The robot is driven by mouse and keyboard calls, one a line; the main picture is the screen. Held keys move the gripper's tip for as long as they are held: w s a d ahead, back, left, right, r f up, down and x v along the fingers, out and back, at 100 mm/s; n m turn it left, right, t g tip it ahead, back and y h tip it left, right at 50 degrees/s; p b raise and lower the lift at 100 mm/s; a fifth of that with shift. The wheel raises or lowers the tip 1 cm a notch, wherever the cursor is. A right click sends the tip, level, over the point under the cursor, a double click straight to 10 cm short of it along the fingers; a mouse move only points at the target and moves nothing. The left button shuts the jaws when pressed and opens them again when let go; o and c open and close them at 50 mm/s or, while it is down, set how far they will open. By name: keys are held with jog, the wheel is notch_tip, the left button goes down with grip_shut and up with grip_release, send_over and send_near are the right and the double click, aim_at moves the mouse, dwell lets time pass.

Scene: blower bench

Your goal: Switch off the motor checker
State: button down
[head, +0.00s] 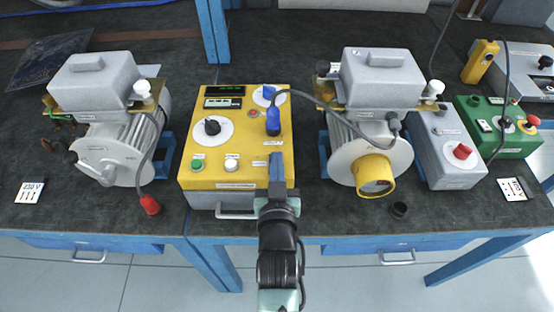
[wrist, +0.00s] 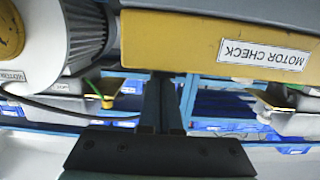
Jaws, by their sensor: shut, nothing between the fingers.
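The motor checker (head: 222,178) is a yellow box on the bench in the middle of the head view. Its top has a small display with green digits, a black rotary knob (head: 211,126) on a white dial, a green button (head: 197,163) and a white button (head: 231,163). A blue plug (head: 273,123) sits at its upper right, with a dark cable to the right motor. My gripper (head: 276,158) is shut and empty over the panel's lower right part and hides what lies beneath. In the wrist view, the checker's yellow side (wrist: 165,42) shows a "MOTOR CHECK" label, near my shut fingers (wrist: 163,80).
A grey motor (head: 113,145) stands left of the checker, with a loose red plug (head: 150,205). Another motor (head: 345,150) with a yellow cap stands right.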

jog(key=r+p, duration=0.2)
jog(key=r, duration=0.1)
jog(key=r+p, duration=0.2)
jog(key=shift+w+r, duration=0.1)
jog(key=shift+w, duration=0.25)
jog(key=shift+s+f+b, duration=0.25)
jog(key=shift+s+b, duration=0.2)
jog(key=shift+s, duration=0.75)
jog(key=s+r, duration=0.2)
jog(key=s, duration=0.5)
jog(key=shift+r, duration=0.4)
jog(key=shift+s, duration=0.1)
notch_tip(320, 180, up, 39)
jog(key=w+t+p, duration=0.2)
jog(key=t+p, duration=0.1)
jog(key=t, duration=0.5)
jog(key=s+r+t, duration=0.1)
jog(key=s+r, duration=0.2)
jog(key=r, duration=0.4)
jog(key=s+r+t+p, duration=0.1)
jog(key=s+r+t, duration=0.1)
jog(key=s+r, duration=0.2)
notch_tip(320, 180, up, 4)
jog(key=shift+f, duration=0.15)
